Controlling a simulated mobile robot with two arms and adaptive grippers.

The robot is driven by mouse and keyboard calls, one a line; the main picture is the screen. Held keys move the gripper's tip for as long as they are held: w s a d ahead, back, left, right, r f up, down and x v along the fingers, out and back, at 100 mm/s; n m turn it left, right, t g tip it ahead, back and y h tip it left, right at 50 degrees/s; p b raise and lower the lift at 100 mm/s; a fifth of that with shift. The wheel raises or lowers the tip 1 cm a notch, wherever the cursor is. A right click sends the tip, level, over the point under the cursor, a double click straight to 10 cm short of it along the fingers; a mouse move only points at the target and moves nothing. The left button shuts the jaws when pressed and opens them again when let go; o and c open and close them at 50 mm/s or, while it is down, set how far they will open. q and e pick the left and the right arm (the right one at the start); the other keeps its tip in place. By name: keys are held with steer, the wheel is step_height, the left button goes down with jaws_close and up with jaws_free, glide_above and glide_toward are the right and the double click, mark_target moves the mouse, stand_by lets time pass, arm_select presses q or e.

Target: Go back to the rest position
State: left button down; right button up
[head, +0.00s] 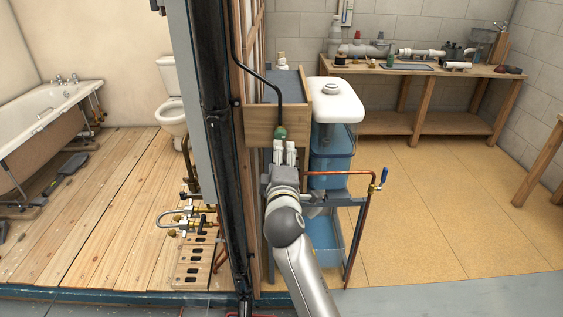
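My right arm comes in from the bottom, right of the middle. Its gripper (285,146) points away from me, with two pale fingers side by side and a narrow gap between them. The fingertips are just below a green rounded piece (281,132) at the lower end of a black hose (262,78). I cannot tell whether the fingers touch that piece or whether anything is between them. My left gripper is not in view.
A dark vertical pipe (215,110) and wall edge stand close to the left of the arm. A copper pipe (345,173) with a blue-handled valve (383,178) and blue bins (333,150) are close on the right. The tan floor (440,220) further right is clear.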

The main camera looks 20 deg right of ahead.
steer(key=shift+s+a, duration=0.15)
steer(key=shift+s, duration=0.35)
steer(key=s+a+f+g+y, duration=0.1)
steer(key=a+f+g+y, duration=0.1)
steer(key=f, duration=1)
steer(key=s+a+f+g+y, duration=0.1)
steer(key=f+g, duration=0.1)
steer(key=f, duration=0.9)
steer(key=s+f+m+g+y, duration=0.15)
steer(key=s+f, duration=0.45)
steer(key=f, duration=0.6)
steer(key=s+f+m+g, duration=0.1)
steer(key=s+f+g, duration=0.2)
steer(key=s+f, duration=0.6)
steer(key=s+d+f+m+g, duration=0.2)
steer(key=s+f, duration=0.6)
steer(key=s, duration=0.5)
steer(key=s+d+f+m+g, duration=0.3)
steer(key=s+f, duration=0.5)
steer(key=s, duration=0.5)
steer(key=s+d+f+m+g, duration=0.2)
steer(key=s+f, duration=0.6)
steer(key=s, duration=0.6)
steer(key=shift+d+m, duration=0.25)
steer(key=shift+m, duration=0.2)
